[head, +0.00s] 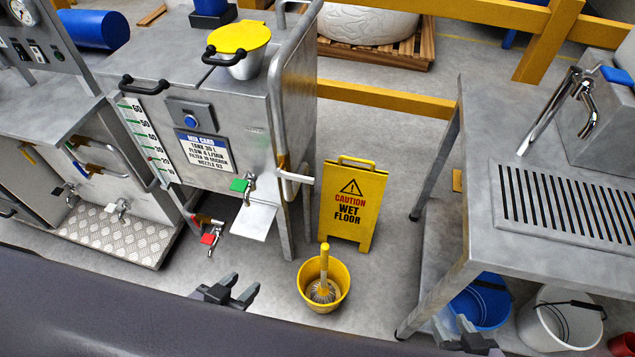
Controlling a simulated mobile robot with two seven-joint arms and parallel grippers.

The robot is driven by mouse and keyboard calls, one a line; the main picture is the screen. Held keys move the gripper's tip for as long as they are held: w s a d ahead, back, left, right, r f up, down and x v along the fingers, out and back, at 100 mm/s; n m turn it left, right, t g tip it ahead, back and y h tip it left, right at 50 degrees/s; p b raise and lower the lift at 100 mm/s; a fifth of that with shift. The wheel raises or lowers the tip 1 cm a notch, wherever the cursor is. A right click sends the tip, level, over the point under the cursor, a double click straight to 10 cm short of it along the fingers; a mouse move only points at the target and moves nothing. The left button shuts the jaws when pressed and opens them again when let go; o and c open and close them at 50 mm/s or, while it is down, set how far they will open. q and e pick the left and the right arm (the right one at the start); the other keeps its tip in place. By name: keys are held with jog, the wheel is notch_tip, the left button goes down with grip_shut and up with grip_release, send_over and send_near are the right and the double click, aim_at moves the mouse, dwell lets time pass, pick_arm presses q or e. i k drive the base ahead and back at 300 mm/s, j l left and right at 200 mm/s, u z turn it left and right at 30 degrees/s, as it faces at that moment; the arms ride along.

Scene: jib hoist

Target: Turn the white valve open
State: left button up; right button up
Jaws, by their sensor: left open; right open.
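A white lever (295,177) sticks out to the right from the right front edge of the grey steel tank cabinet (205,95), beside a brass-coloured fitting (283,162). It looks like the white valve's handle, lying roughly level. My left gripper (237,287) is open and empty, low in front of the cabinet, below and left of the lever and apart from it. My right gripper (478,330) is open at the bottom edge, near the buckets under the steel table. It is partly cut off by the frame.
The steel table (545,240) is further right, with a blue bucket (480,302) beneath.

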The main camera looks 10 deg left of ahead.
aim_at(299, 178)
jog(key=l, duration=1.55)
jog(key=i+l, duration=0.1)
jog(key=i, duration=0.2)
